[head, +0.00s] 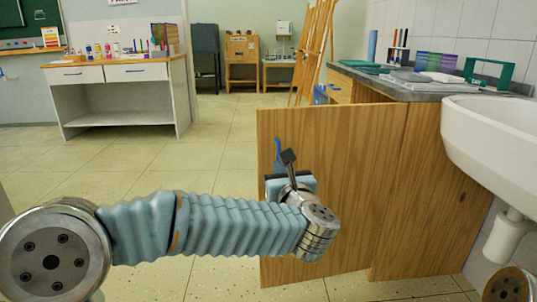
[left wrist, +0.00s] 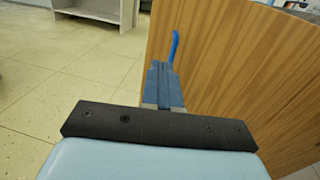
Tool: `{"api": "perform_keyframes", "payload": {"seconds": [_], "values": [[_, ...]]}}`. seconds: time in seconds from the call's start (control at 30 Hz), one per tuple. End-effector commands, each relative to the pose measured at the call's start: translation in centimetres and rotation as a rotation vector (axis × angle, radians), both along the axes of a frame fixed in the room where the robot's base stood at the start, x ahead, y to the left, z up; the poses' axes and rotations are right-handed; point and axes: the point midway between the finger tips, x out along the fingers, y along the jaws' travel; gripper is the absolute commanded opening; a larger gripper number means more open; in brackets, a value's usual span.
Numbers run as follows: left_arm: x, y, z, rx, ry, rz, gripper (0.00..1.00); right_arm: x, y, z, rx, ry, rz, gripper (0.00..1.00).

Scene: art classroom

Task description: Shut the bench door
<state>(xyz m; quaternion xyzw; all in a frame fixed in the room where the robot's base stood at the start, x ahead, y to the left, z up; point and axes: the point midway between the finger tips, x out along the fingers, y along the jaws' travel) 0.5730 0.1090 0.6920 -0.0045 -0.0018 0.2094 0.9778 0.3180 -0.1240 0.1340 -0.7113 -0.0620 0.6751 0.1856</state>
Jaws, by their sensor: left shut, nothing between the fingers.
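The bench door (head: 350,135) is a wood-grain panel standing open, swung out to the left of the bench (head: 435,190). A blue handle (head: 277,148) is near its free left edge. In the left wrist view the door (left wrist: 225,70) fills the right side, and the handle (left wrist: 174,46) rises just beyond the fingers. My left gripper (head: 288,160) is shut and empty, in front of the door near that edge. Its fingers (left wrist: 163,85) partly hide the handle, so I cannot tell whether they touch it. My right gripper is not in view.
A white sink (head: 490,130) stands close on the right. The bench's grey top (head: 430,92) carries papers and art supplies. An easel (head: 315,45) stands behind. A white table (head: 125,95) is at the far left. The tiled floor left of the door is clear.

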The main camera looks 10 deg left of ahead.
Motion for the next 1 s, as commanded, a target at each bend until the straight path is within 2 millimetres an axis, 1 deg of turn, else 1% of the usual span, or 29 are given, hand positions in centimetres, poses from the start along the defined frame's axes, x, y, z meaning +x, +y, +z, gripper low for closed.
{"api": "perform_keyframes", "payload": {"seconds": [0.17, 0.4, 0.6, 0.7, 0.8, 1.0], "values": [[2.8, 1.3, -0.1, 0.002, 0.003, 0.001, 0.00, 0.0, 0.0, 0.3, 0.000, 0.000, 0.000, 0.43], [7.6, 3.4, -0.1, 0.005, 0.004, 0.000, 0.00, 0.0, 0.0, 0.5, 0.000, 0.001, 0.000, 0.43], [10.6, 4.8, -0.1, 0.006, 0.005, -0.001, 0.00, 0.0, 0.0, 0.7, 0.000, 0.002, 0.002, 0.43], [11.5, 5.1, -0.1, 0.006, 0.005, -0.002, 0.00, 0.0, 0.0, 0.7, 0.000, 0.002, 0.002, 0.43], [12.0, 5.3, -0.1, 0.006, 0.005, -0.003, 0.00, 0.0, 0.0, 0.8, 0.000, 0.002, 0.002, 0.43], [12.2, 5.4, -0.1, 0.008, 0.005, -0.003, 0.00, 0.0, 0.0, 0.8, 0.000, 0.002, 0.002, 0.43]]}}
